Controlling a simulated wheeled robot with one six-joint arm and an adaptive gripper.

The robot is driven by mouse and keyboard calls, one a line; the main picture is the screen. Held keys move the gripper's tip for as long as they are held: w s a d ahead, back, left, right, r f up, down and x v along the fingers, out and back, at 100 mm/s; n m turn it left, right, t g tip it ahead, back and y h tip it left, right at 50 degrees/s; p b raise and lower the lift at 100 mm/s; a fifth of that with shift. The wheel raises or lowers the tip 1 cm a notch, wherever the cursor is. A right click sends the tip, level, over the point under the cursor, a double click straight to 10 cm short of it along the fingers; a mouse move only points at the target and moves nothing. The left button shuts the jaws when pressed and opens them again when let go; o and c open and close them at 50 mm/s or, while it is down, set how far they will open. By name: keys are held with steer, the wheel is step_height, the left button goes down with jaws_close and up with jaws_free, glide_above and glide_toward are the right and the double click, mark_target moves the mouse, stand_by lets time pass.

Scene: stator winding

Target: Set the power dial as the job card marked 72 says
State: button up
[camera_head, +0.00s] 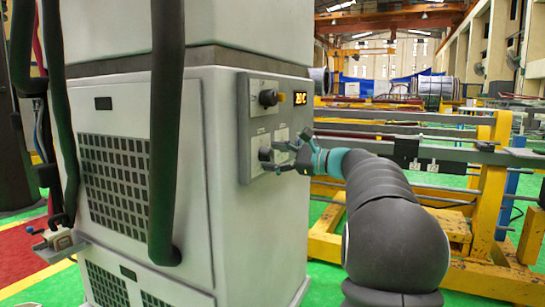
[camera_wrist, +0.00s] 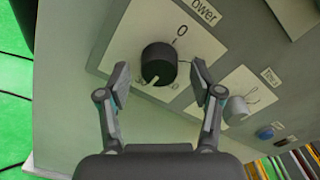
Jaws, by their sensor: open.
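The power dial is a black round knob (camera_wrist: 158,64) on a white plate with the word "Power" and a 0 above it. A pale pointer line on the knob points down and slightly left in the wrist view. My gripper (camera_wrist: 160,78) is open, one finger on each side of the knob, with gaps showing between them; its depth over the knob is hard to tell. In the head view my gripper (camera_head: 288,158) is at the lower part of the panel, beside a dark knob (camera_head: 266,155). No job card marked 72 shows.
A grey knob (camera_wrist: 237,110) sits to the right on its own plate, near my right finger. An upper black knob (camera_head: 268,98) and a lit display (camera_head: 300,98) are on the cabinet (camera_head: 222,200). Yellow frames (camera_head: 490,190) stand right.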

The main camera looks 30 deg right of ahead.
steer(key=v, duration=1.1)
steer(key=shift+d, duration=0.1)
